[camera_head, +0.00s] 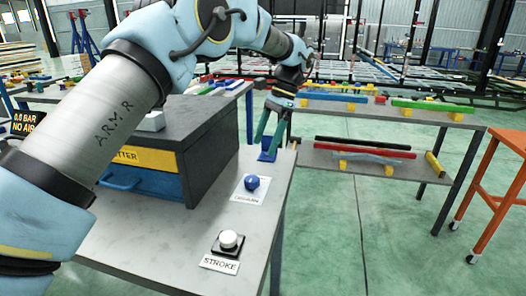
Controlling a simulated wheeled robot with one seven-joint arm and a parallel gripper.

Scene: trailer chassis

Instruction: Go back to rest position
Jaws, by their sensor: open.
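My arm reaches from the left foreground over the grey table (185,247). My gripper (268,143) points down above the table's far right corner, its fingers apart. A small blue piece (266,156) shows at the fingertips. I cannot tell whether the gripper touches it.
On the table stand a dark box with a yellow label (157,159), a blue knob (251,183) on a white card, and a white button (228,239) marked STROKE. A shelf with coloured bars (365,148) stands behind, an orange trolley (495,185) at right. Green floor between is clear.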

